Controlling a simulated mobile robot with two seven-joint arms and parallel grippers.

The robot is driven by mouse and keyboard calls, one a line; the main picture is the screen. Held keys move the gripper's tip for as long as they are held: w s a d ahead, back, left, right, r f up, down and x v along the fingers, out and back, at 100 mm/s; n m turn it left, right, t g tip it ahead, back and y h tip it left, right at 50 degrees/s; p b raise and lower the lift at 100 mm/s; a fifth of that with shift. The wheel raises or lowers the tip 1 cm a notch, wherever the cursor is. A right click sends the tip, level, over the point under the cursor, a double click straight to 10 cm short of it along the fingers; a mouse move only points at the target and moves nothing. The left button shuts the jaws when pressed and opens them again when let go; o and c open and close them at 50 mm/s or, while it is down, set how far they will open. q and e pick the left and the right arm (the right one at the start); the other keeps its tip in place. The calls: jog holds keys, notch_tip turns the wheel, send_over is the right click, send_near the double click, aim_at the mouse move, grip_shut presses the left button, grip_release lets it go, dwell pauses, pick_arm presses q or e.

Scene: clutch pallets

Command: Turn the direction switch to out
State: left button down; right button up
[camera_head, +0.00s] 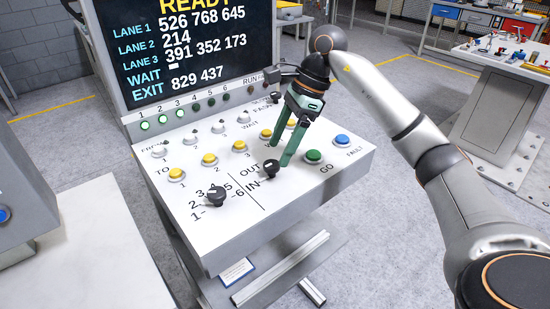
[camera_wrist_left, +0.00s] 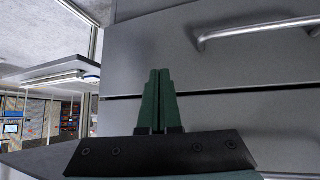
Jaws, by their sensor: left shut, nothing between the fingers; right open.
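The direction switch (camera_head: 270,168) is a small black rotary knob on the white sloped panel (camera_head: 292,210), beside the printed words OUT and IN. I cannot tell clearly which word its pointer faces. My right gripper (camera_head: 279,157) has green fingers that point down at the panel. It is open and empty, its fingertips just above and beside the switch; I cannot tell whether they touch it. My left gripper (camera_wrist_left: 157,100) shows in the left wrist view, shut and empty, in front of a grey drawer front (camera_wrist_left: 230,70). It is outside the head view.
A numbered black dial (camera_head: 216,196), yellow buttons (camera_head: 209,160), a green GO button (camera_head: 314,156) and a blue FAULT button (camera_head: 342,140) share the panel. A screen (camera_head: 190,45) stands behind it. A metal handle (camera_wrist_left: 260,30) juts from the drawer near my left gripper.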

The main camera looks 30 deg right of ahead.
aim_at(273, 164)
jog(key=shift+x, duration=1.85)
grip_shut()
